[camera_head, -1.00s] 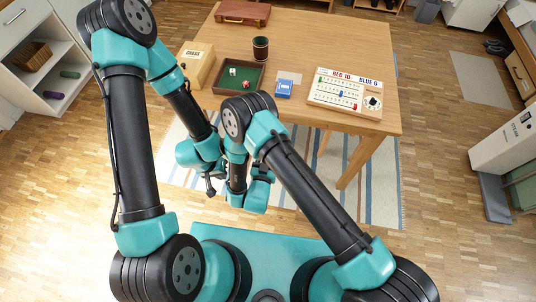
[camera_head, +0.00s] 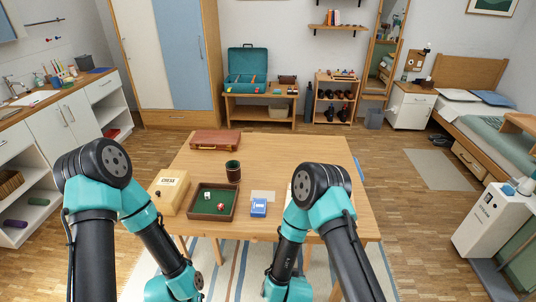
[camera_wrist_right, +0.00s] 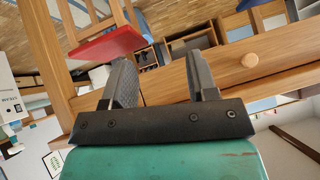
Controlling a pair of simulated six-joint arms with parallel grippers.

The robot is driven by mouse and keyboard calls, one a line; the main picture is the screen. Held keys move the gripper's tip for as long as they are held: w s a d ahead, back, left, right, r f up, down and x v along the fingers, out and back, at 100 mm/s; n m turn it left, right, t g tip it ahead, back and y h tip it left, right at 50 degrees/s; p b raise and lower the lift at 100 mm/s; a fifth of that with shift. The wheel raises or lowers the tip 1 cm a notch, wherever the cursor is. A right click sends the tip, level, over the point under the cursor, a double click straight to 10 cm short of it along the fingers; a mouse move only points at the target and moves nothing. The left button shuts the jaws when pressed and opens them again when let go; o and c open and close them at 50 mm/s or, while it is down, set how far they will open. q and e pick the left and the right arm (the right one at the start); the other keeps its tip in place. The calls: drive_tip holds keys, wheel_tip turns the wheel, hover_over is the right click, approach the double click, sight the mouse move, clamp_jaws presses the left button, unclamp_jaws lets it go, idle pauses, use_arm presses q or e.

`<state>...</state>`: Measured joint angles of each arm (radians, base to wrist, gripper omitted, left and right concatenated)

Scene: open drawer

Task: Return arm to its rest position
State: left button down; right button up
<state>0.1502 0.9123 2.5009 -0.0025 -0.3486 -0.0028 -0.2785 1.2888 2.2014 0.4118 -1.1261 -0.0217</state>
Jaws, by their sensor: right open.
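My two teal and black arms show in the head view, bent at the elbow, one on each side of the table (camera_head: 290,150). Their lower parts run out of the bottom of the picture, and neither gripper shows there. In the right wrist view my right gripper (camera_wrist_right: 157,58) is open, with nothing between its two dark fingers. Beyond the fingers is a wooden panel with a round knob (camera_wrist_right: 250,60); I cannot tell whether it touches them.
On the table are a wooden chess box (camera_head: 172,190), a green-lined dice tray (camera_head: 213,216), a dark cup (camera_head: 233,171), a blue card box (camera_head: 259,207) and a brown case (camera_head: 215,140). My right arm hides part of the tabletop. A white heater-like unit (camera_head: 490,220) stands at right.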

drive_tip(key=s+d+r+g+y, duration=0.1)
drive_tip(key=s+d+r+g, duration=0.1)
drive_tip(key=s+d+g, duration=0.2)
drive_tip(key=s+d+r+g+y, duration=0.1)
drive_tip(key=s+d+g, duration=0.3)
drive_tip(key=s+d, duration=0.6)
drive_tip(key=shift+d+r+y, duration=0.4)
drive_tip(key=shift+d+r, duration=0.05)
drive_tip(key=shift+r, duration=0.3)
